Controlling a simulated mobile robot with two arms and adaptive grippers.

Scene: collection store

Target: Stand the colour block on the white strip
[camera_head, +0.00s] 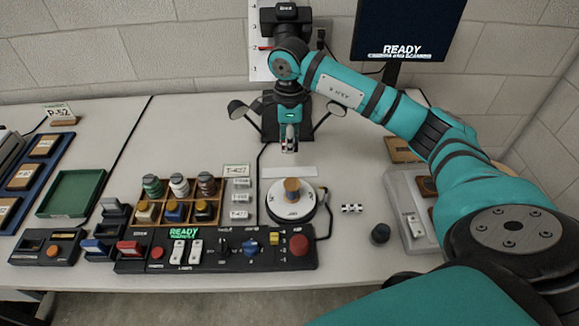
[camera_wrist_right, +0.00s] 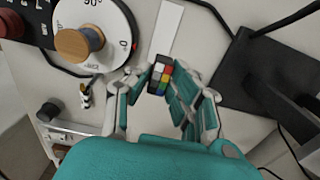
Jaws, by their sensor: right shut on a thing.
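My right gripper (camera_head: 290,143) hangs near the back of the table, above and behind the white strip (camera_head: 289,172). In the right wrist view the gripper (camera_wrist_right: 162,84) is shut on the colour block (camera_wrist_right: 160,75), a small dark block with coloured squares. The white strip (camera_wrist_right: 165,28) shows beyond the block there, lying flat and bare on the table. In the head view the block is mostly hidden by the fingers. My left gripper is not in view.
A round white turntable (camera_head: 291,214) with a wooden spool (camera_head: 292,188) stands just in front of the strip. A small black-and-white checked piece (camera_head: 352,208) and a black knob (camera_head: 380,233) lie to its right. A black camera stand (camera_head: 272,122) is behind the gripper.

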